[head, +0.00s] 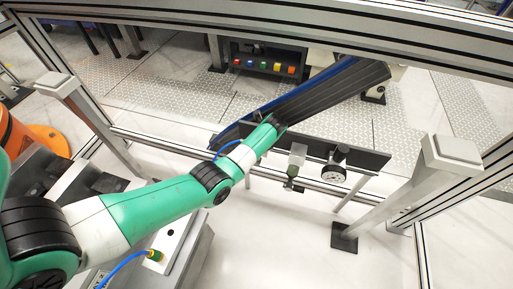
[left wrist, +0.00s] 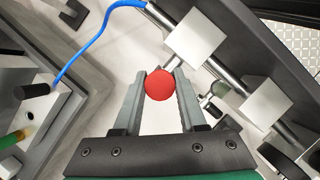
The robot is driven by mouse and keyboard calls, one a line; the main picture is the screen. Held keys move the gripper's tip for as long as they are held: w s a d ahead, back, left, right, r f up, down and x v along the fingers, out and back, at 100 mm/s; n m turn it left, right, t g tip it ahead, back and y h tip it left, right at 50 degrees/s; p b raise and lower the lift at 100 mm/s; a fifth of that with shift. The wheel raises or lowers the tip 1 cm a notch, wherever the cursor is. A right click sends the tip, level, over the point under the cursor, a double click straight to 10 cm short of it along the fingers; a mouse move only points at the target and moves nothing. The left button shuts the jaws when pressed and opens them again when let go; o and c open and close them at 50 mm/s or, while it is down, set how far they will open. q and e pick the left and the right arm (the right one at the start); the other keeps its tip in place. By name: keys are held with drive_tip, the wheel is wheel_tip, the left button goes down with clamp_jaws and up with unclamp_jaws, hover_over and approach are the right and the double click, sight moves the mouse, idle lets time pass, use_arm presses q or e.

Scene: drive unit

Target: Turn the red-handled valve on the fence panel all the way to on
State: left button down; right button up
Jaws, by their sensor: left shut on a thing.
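The red round knob of the valve handle (left wrist: 160,85) is between the two grey fingers of my left gripper (left wrist: 159,78) in the left wrist view. The fingers are closed in on the knob from both sides. In the head view my green and white left arm reaches over the dark fence panel (head: 365,158). The red handle and fingertips are hidden there. My right gripper is in neither view.
A blue hose (left wrist: 90,42) runs left of the fingers. A fence post (head: 400,195) stands at right.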

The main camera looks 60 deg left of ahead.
use_arm(q)
drive_tip(key=b, duration=0.2)
drive_tip(key=w+d+g+y+b, duration=0.1)
drive_tip(key=b, duration=0.1)
drive_tip(key=shift+w+d+f+g+y+b, duration=0.2)
drive_tip(key=shift+w+g+y+b, duration=0.05)
drive_tip(key=shift+g+y+b, duration=0.05)
drive_tip(key=shift+c, duration=2.3)
unclamp_jaws()
drive_tip(key=p+v, duration=0.6)
drive_tip(key=v, duration=0.5)
drive_tip(key=shift+d+r, duration=0.15)
drive_tip(key=shift+r, duration=0.15)
